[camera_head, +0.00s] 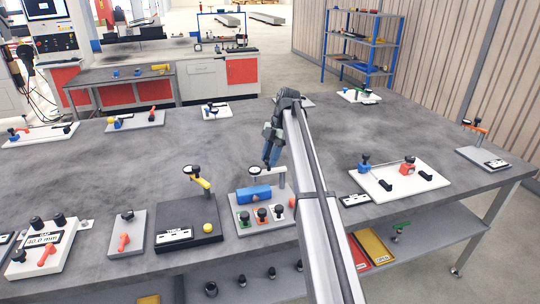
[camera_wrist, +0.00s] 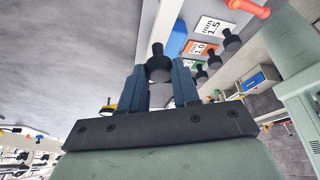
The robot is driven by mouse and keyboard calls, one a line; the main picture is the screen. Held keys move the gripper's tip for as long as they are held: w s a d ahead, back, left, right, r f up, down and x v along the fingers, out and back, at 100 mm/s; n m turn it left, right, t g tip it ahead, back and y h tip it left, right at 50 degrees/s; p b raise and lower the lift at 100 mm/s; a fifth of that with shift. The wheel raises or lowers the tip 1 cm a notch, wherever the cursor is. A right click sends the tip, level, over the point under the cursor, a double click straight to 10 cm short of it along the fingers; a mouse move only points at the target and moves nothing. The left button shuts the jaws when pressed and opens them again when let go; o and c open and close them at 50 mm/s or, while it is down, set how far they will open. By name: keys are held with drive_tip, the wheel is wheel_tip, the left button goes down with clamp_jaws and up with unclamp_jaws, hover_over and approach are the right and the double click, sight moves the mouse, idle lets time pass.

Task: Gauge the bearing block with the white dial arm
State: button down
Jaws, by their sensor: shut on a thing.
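The blue bearing block (camera_head: 254,193) lies on a grey base plate (camera_head: 239,227) in the head view; part of it shows in the wrist view (camera_wrist: 177,38). The white dial arm (camera_head: 282,178) stands behind it on a post, with its round dial (camera_head: 255,170) above the block. My gripper (camera_head: 268,163) is low beside the dial arm. In the wrist view my gripper (camera_wrist: 160,82) has its fingers on either side of a black knob (camera_wrist: 158,66). The knob looks like part of the dial arm, but its attachment is hidden.
Black knobs (camera_head: 262,213) stand on coloured, marked cards in front of the block. A red-orange handle (camera_wrist: 249,8) is at the plate's end. A dark fixture with a yellow arm (camera_head: 201,183) stands left; a white plate (camera_head: 390,195) lies right. Open tabletop lies behind.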

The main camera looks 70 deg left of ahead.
drive_tip(key=shift+d+n, duration=0.15)
drive_tip(key=shift+n, duration=0.35)
drive_tip(key=shift+d, duration=0.1)
drive_tip(key=c, duration=0.8)
unclamp_jaws()
